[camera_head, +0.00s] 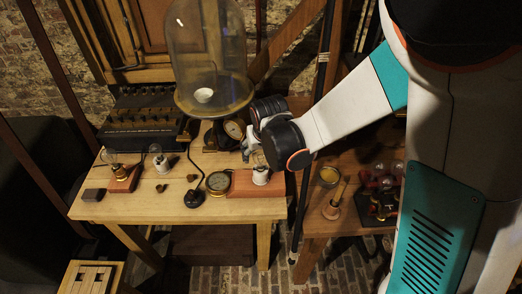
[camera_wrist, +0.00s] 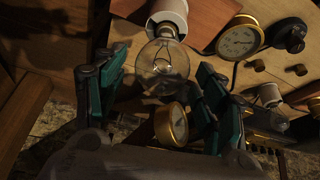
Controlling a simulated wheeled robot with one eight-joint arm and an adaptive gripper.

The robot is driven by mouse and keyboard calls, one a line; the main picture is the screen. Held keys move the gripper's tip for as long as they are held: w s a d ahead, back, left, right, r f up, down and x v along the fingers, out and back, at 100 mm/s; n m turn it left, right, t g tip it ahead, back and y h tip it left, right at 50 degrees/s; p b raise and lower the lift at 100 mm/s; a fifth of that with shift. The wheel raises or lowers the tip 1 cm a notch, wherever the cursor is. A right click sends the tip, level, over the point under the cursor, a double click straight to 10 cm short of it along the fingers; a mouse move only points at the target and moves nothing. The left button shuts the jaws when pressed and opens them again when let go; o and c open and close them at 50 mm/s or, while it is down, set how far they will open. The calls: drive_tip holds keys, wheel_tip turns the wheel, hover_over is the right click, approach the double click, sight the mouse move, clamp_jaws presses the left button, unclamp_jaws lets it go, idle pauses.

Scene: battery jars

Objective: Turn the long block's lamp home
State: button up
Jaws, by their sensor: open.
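The long block (camera_head: 240,184) is a reddish wooden base near the front right of the table. Its lamp is a clear glass bulb (camera_wrist: 163,62) in a white socket (camera_head: 261,176); the socket also shows in the wrist view (camera_wrist: 168,12). My gripper (camera_wrist: 160,66) is open, with one teal finger on each side of the bulb in the wrist view. I cannot tell whether either finger touches the glass. In the head view my gripper (camera_head: 252,148) is just above the lamp, and my wrist partly hides the bulb.
A tall glass bell jar (camera_head: 205,50) stands behind. A shorter block (camera_head: 125,180) with a bulb is at left. A second table (camera_head: 330,222) at right holds a candle and red-bulb apparatus.

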drive_tip(key=shift+b+x, duration=0.5)
drive_tip(key=shift+x, duration=0.75)
drive_tip(key=c, duration=1.3)
drive_tip(key=m, duration=0.1)
drive_tip(key=m+h, duration=0.1)
drive_tip(key=m, duration=0.1)
drive_tip(key=m+b, duration=0.1)
drive_tip(key=shift+d+m+h, duration=0.25)
drive_tip(key=shift+m+h, duration=0.15)
drive_tip(key=shift+d+m+h, duration=0.15)
drive_tip(key=shift+m+h, duration=0.15)
drive_tip(key=shift+m, duration=0.5)
